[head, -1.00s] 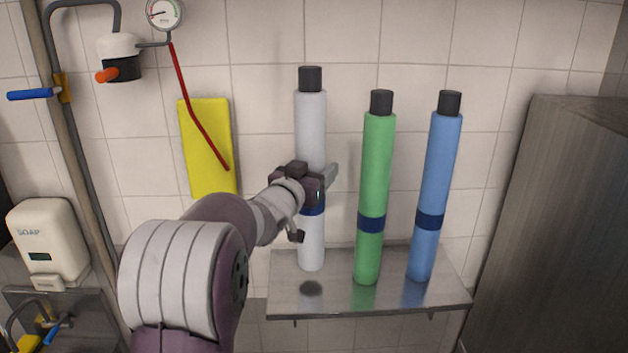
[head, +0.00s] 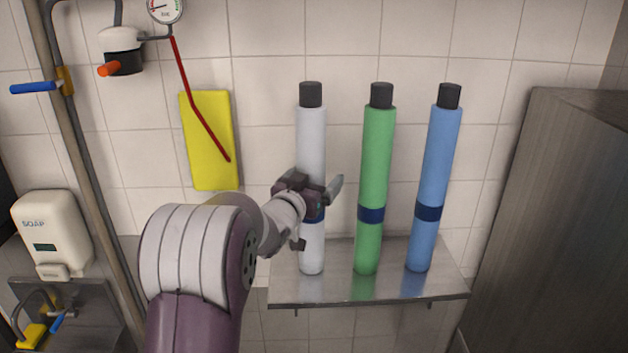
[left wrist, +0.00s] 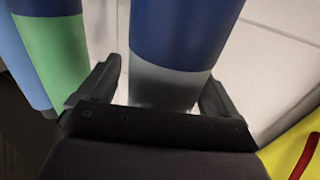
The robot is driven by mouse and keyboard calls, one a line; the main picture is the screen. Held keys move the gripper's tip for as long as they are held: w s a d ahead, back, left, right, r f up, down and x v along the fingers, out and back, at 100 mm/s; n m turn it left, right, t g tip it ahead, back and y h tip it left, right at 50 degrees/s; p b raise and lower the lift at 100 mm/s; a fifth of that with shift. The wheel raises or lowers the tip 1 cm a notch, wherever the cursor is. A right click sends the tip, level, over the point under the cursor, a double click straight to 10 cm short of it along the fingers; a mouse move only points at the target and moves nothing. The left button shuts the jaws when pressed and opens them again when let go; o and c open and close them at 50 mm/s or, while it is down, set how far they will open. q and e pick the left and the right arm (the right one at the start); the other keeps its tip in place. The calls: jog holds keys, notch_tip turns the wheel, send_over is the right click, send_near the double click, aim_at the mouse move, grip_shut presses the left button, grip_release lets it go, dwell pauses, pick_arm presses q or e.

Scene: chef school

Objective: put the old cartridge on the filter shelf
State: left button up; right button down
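The old cartridge is most likely the white-grey one (head: 311,145) with a black cap and dark blue band. It stands upright at the left of the steel filter shelf (head: 340,290), its base appearing to rest on it. My left gripper (head: 322,193) is around its lower-middle part, fingers spread on either side. In the left wrist view the gripper (left wrist: 160,95) has its fingers apart, with the cartridge's blue band (left wrist: 180,35) and grey lower body between them. The fingers look open, with a small gap at the left. My right gripper is not in view.
A green cartridge (head: 375,160) and a blue cartridge (head: 434,160) stand to the right on the same shelf. A yellow cloth or board (head: 208,150) hangs on the tiled wall. A soap dispenser (head: 50,235) is at left, a metal cabinet (head: 550,220) at right.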

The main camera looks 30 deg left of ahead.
pick_arm(q)
jog(key=shift+r, duration=0.1)
jog(key=s+d+b, duration=0.1)
jog(key=s+b, duration=0.3)
jog(key=s, duration=0.8)
jog(key=s+d+f+g, duration=0.1)
jog(key=d+f+g, duration=0.25)
jog(key=f, duration=0.55)
jog(key=s+d+f+g, duration=0.25)
jog(key=f+g, duration=0.25)
jog(key=f, duration=0.3)
jog(key=s+d+f+m+g+h, duration=0.1)
jog(key=s+d+f+g, duration=0.7)
jog(key=s, duration=0.5)
jog(key=shift+d+f, duration=0.75)
jog(key=shift+d, duration=0.25)
jog(key=shift+a, duration=0.1)
